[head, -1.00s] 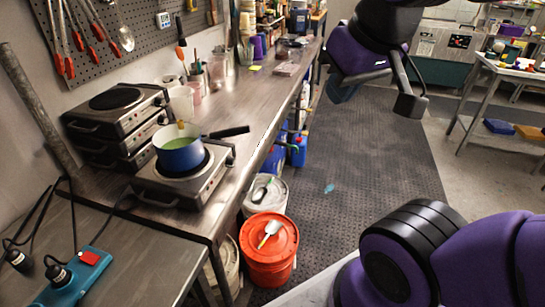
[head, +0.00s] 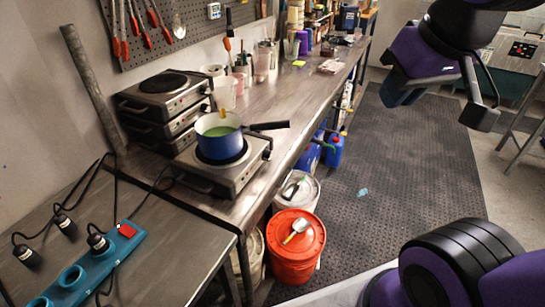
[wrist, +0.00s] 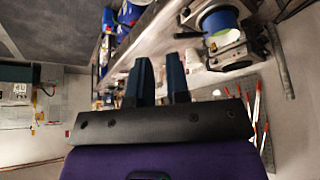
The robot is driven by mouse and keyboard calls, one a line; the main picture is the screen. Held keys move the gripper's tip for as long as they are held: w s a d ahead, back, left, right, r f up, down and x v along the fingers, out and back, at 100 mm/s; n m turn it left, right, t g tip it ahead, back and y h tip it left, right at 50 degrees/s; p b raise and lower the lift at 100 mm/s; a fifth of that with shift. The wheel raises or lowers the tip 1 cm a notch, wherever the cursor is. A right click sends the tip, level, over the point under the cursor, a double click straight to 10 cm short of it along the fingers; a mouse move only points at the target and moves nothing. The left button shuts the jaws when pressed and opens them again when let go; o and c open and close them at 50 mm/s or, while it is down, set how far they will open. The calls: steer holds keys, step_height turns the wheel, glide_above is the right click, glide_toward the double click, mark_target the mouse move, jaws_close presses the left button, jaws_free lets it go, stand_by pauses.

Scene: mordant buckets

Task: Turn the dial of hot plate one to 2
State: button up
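A single hot plate (head: 222,170) stands on the near end of the steel bench, with a blue pot (head: 221,145) of green liquid on it. More hot plates (head: 165,95) are stacked behind it to the left. I cannot tell which is hot plate one, and no dial or its setting can be made out. My gripper (wrist: 161,80) shows two dark teal fingers with a gap between them and nothing held. In the head view my gripper (head: 401,93) hangs at the upper right, over the floor, well away from the hot plates. The pot and hot plate also show upside down in the wrist view.
A blue power strip (head: 95,267) with plugs and cables lies on the near left table (head: 165,275). An orange lidded bucket (head: 296,245) and a white bucket (head: 297,190) stand on the floor by the bench. The dark floor mat (head: 410,155) is largely clear.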

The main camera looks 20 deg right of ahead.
steer(key=o, duration=0.3)
steer(key=shift+w+a+f, duration=0.1)
steer(key=shift+w+f, duration=0.05)
steer(key=o, duration=0.5)
steer(key=shift+w+a+f+m+g+y, duration=0.2)
steer(key=shift+w+a+f+g+y, duration=0.1)
steer(key=shift+w+f+g, duration=0.15)
steer(key=shift+w+a+f+m+g+y, duration=0.25)
steer(key=shift+w+f+g, duration=0.15)
steer(key=shift+w, duration=0.1)
steer(key=w+a+f+m+g+y, duration=0.2)
steer(key=w+f+m+y, duration=0.3)
steer(key=w+f, duration=0.3)
steer(key=w+a+f+m+g+y, duration=0.2)
steer(key=w+a+f+m+y, duration=0.1)
steer(key=w+f+m+y, duration=0.4)
steer(key=m+t, duration=1.3)
steer(key=m, duration=0.3)
glide_toward(271, 156)
steer(key=x, duration=0.9)
steer(key=shift+w+f, duration=0.15)
steer(key=shift+w, duration=0.1)
steer(key=shift+m, duration=0.25)
steer(key=c, duration=0.9)
